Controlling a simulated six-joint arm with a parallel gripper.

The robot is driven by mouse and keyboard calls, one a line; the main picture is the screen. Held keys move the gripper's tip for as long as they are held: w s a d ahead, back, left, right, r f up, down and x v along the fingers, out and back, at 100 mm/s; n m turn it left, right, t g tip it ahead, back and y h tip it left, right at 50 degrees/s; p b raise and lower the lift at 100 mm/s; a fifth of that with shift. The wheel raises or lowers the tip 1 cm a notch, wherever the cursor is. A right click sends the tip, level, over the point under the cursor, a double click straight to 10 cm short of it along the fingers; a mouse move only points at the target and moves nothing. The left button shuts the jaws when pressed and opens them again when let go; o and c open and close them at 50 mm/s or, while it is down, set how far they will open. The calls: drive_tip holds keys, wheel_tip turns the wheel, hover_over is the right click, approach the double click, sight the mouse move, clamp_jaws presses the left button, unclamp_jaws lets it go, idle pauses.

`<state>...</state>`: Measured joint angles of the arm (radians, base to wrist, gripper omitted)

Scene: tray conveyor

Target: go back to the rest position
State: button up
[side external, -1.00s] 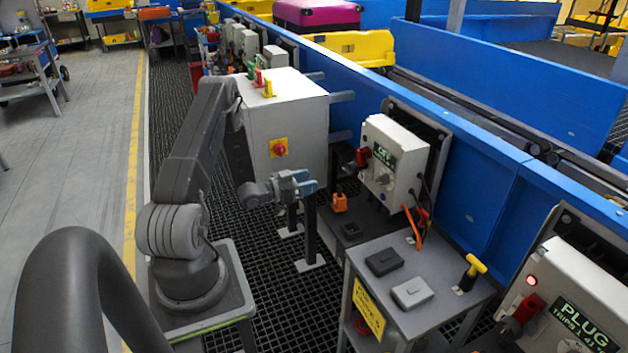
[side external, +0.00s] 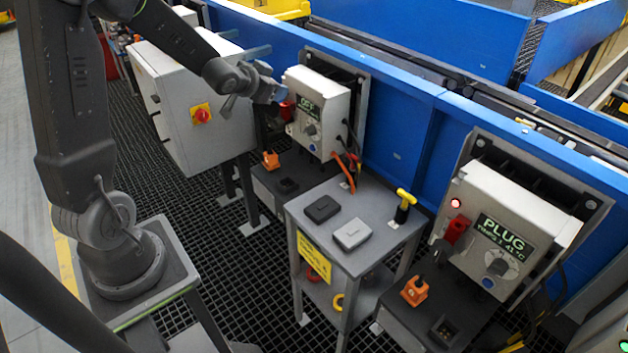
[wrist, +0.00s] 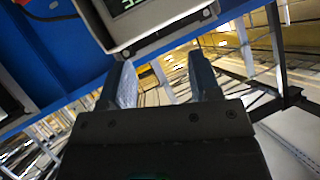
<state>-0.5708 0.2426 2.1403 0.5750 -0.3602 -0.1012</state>
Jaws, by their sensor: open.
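My gripper (side external: 268,88) is at the end of my raised, outstretched arm, just left of the control box (side external: 316,112) with the dark "OFF" display. In the wrist view my gripper (wrist: 160,85) shows two fingers spread apart with nothing between them. The lower edge of a light box (wrist: 150,25) with a small display lies just beyond the fingertips there. I cannot tell from these views whether a finger touches it.
A grey cabinet (side external: 190,125) with a red knob stands left of the gripper. A cart (side external: 375,220) carries a dark block, a light block and a yellow-handled tool. A second box (side external: 515,225) reads "PLUG". Blue conveyor walls (side external: 400,115) run behind.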

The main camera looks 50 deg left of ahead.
drive_tip(key=s+d+r+g+h, duration=0.1)
drive_tip(key=s+d+r+g, duration=0.1)
drive_tip(key=s+d+r, duration=0.4)
drive_tip(key=s+d+r+g, duration=0.1)
drive_tip(key=s+d+r, duration=0.15)
drive_tip(key=d, duration=0.55)
drive_tip(key=s+d+g+h, duration=0.3)
drive_tip(key=s+d, duration=0.7)
drive_tip(key=s, duration=0.5)
drive_tip(key=shift+d+f, duration=0.15)
drive_tip(key=shift+f, duration=0.05)
